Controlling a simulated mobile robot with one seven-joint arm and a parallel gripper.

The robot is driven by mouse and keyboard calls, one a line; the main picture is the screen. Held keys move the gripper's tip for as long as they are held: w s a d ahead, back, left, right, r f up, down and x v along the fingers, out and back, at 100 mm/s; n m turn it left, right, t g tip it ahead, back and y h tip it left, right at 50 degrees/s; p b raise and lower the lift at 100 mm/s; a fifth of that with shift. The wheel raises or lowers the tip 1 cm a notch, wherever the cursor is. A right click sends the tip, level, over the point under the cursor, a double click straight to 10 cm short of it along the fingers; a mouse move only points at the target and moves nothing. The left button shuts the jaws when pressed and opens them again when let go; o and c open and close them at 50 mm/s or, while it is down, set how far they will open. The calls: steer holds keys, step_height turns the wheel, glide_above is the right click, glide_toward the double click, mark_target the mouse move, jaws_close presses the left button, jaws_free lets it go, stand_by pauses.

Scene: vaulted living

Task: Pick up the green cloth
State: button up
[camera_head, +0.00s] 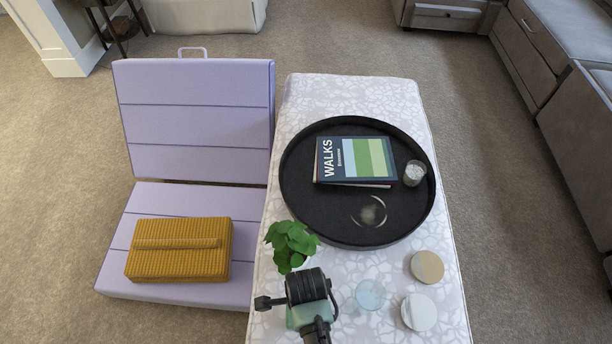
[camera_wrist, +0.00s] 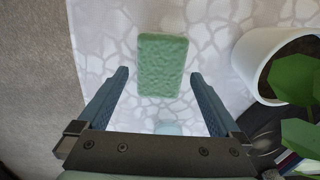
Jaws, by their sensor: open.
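The green cloth (camera_wrist: 162,62) shows in the wrist view as a small, textured, upright rectangle lying on the pale patterned table top. My gripper (camera_wrist: 159,74) is open and empty. Its two fingers stand apart on the left and right of the cloth in the picture, and the cloth reaches beyond the fingertips. I cannot tell the height between them. In the head view a green patch of the cloth (camera_head: 297,318) shows at the near left of the table, partly hidden by my dark wrist.
A potted plant (camera_head: 290,244) stands close to my gripper; its white pot (camera_wrist: 262,62) is right of the cloth. A black round tray (camera_head: 300,215) holds books and a small jar. Several round coasters (camera_head: 427,267) lie to the right. A lilac folding seat (camera_head: 195,120) adjoins the table's left.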

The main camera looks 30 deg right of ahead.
step_height(320, 180, down, 2)
steer(key=shift+f, duration=0.1)
steer(key=shift+c, duration=0.2)
steer(key=c, duration=1.1)
step_height(320, 180, up, 10)
steer(key=p, duration=0.4)
